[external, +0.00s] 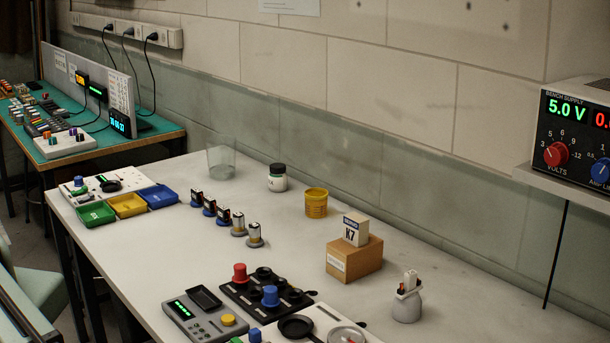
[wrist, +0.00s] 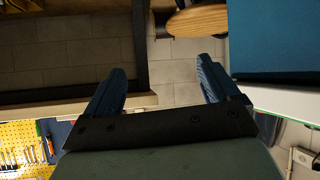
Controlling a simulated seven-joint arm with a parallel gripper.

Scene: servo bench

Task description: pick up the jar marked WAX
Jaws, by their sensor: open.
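No label reading WAX can be made out in either view. In the external view a white jar with a black lid (external: 277,182) stands upright towards the back of the white bench (external: 300,270); any writing on it is too small to read. A yellow tub (external: 316,206) stands to its right, its marking also unreadable. My gripper (wrist: 162,78) shows only in the wrist view, with its two blue fingers wide apart and nothing between them. It is away from the jar, which the wrist view does not show.
A clear beaker (external: 221,160) stands left of the jar. A wooden block (external: 354,262) bears a K7 box (external: 355,230). A grey-white pot (external: 407,306) stands at right. Coloured trays (external: 127,206) lie left.

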